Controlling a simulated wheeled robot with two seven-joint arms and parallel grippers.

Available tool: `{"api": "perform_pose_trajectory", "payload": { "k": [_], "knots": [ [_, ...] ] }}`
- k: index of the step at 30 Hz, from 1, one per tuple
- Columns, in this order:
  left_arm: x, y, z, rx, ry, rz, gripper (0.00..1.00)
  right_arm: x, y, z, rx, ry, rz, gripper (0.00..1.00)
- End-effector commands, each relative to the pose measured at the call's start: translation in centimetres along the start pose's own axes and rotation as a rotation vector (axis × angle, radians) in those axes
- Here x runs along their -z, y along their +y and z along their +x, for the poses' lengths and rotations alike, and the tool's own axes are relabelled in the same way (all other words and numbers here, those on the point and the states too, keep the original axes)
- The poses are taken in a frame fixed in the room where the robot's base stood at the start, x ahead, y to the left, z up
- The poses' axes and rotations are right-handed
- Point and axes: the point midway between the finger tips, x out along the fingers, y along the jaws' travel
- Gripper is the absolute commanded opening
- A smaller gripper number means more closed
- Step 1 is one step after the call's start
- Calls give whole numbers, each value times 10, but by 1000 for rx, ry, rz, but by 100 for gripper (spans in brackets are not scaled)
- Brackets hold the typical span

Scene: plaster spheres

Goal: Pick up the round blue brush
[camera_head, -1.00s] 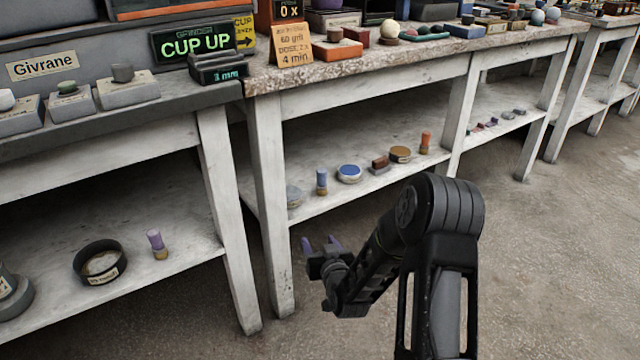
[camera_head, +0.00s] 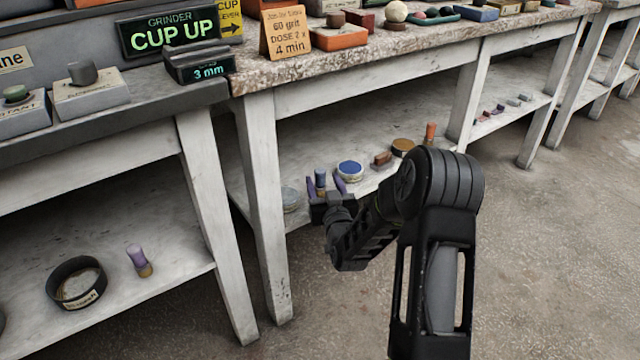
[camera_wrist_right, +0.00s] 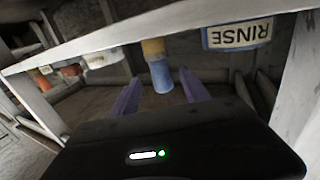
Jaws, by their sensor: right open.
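The blue brush (camera_head: 320,176), an upright round piece with a blue handle and tan lower end, stands near the front edge of the middle bench's lower shelf. In the right wrist view the blue brush (camera_wrist_right: 157,66) hangs upside down, its blue end between the two purple fingers. My right gripper (camera_head: 325,187) is open and empty at the shelf's front edge, fingers pointing toward the brush. The right gripper (camera_wrist_right: 160,88) also shows in the wrist view; I cannot tell whether the fingers reach around the brush. My left gripper is out of view.
A pale RINSE tub (camera_wrist_right: 237,33) stands left of the brush in the head view. A bench leg (camera_head: 262,200) rises at left.

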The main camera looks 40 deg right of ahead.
Motion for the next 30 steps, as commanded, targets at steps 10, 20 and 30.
{"api": "perform_pose_trajectory", "payload": {
  "k": [10,20,30],
  "knots": [
    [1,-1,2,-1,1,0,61,0,0,9,0,-1,0,54],
    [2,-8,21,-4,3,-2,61,-3,-3,41,0,3,1,54],
    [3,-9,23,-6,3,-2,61,1,-3,61,0,-2,2,54]
  ]
}}
